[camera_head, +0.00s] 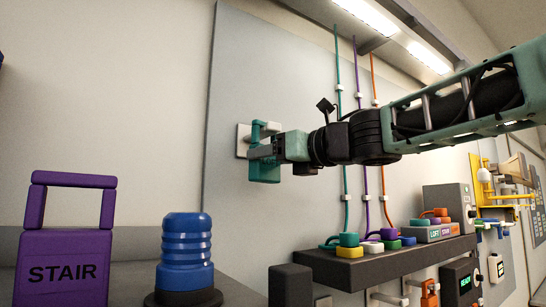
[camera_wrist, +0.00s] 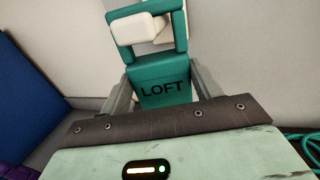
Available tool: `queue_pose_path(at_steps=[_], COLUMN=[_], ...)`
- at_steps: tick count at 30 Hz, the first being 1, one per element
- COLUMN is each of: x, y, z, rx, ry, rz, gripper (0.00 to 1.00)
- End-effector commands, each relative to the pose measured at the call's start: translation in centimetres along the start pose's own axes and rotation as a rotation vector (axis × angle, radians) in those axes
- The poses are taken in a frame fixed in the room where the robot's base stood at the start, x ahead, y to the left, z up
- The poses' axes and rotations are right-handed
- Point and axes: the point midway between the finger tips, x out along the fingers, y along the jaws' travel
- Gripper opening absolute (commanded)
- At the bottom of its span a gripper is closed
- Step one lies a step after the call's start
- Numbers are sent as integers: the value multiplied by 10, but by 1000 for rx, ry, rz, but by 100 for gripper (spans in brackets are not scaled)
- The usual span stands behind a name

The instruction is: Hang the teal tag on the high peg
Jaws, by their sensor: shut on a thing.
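The teal tag (camera_head: 264,171) reads LOFT in the wrist view (camera_wrist: 162,88) and has a square loop handle at its top. My gripper (camera_head: 262,153) is shut on the tag's body, with one grey finger on each side of it. A white peg (camera_wrist: 147,27) shows inside the loop opening in the wrist view. In the head view its pale mount (camera_head: 242,141) is on the grey wall panel, just behind the tag. I cannot tell how far the peg passes through the loop or whether it bears the tag's weight.
A purple STAIR tag (camera_head: 65,250) and a blue ribbed beacon (camera_head: 185,254) stand at the lower left. A dark shelf (camera_head: 372,262) below my arm carries several coloured handset-like pieces. Teal, purple and orange cords (camera_head: 347,195) run down the panel behind my arm.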

Motion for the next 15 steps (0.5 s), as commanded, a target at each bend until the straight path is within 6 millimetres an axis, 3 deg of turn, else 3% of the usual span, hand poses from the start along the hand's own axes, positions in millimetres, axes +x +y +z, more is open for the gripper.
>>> queue_pose_path(at_steps=[1, 3, 15], x=[0, 0, -7], y=[0, 0, 0], z=[0, 0, -1], rx=[0, 0, -1], ry=[0, 0, 0], rz=[0, 0, -1], gripper=[69, 88, 89])
